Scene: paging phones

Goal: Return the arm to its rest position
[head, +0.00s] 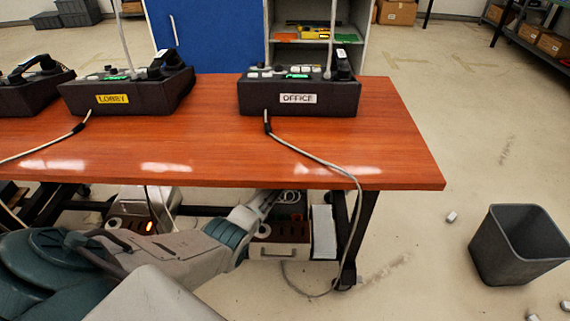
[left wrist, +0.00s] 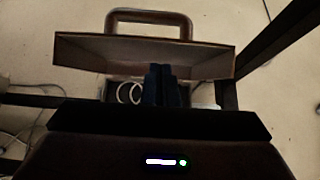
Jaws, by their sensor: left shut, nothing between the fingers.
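My left arm (head: 215,245) comes in from the left and reaches under the front edge of the wooden table (head: 200,150). The table edge hides its gripper in the head view. In the left wrist view the dark fingers of my left gripper (left wrist: 163,84) are together with nothing between them. They are over an open drawer (left wrist: 215,60) with a loop handle (left wrist: 150,15); white rings (left wrist: 130,92) lie beside the fingers. I cannot tell whether the fingers touch the drawer. My right gripper is not in view.
The OFFICE phone (head: 300,95), the LOBBY phone (head: 125,92) and another phone (head: 30,92) stand on the table. A cable (head: 340,170) hangs over the front edge near a table leg (head: 358,235). A grey bin (head: 515,245) stands on the floor at right.

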